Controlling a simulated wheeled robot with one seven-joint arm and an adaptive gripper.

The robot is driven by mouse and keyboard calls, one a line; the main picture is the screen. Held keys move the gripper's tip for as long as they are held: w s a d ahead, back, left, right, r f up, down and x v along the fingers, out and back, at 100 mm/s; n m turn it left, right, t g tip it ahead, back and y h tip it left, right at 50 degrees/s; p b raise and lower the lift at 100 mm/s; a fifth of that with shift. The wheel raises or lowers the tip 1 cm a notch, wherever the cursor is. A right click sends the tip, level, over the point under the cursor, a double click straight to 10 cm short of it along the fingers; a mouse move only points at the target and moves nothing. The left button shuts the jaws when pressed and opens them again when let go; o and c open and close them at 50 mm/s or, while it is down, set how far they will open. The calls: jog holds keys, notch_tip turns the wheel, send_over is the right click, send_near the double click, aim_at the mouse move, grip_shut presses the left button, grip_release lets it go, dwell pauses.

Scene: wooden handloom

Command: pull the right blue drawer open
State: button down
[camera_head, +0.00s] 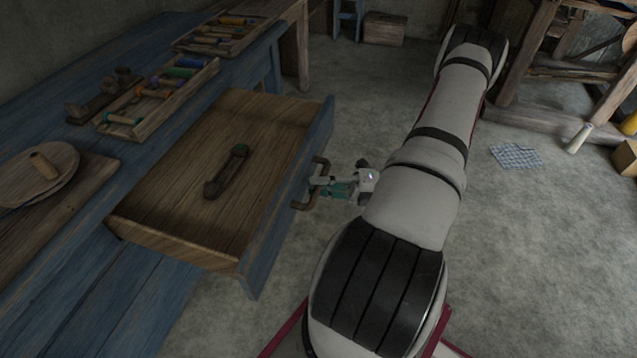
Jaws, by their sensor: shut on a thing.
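The blue drawer (293,190) stands pulled well out from the blue table, its wooden inside in view. Its front is blue and carries a dark curved handle (302,203). My gripper (322,185) is at the front of the drawer, shut on the handle. A dark wooden tool with a greenish end (226,172) lies inside the drawer. Whether there is another drawer beside it cannot be seen.
A wooden loom frame (545,110) stands at the back right. A patterned cloth (516,156) lies on the floor. Floor right of my arm is mostly clear.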

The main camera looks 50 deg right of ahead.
jog(key=shift+d, duration=0.1)
jog(key=c, duration=1.6)
grip_release()
jog(key=shift+o, duration=0.2)
jog(key=v, duration=1.2)
jog(key=shift+f, duration=0.1)
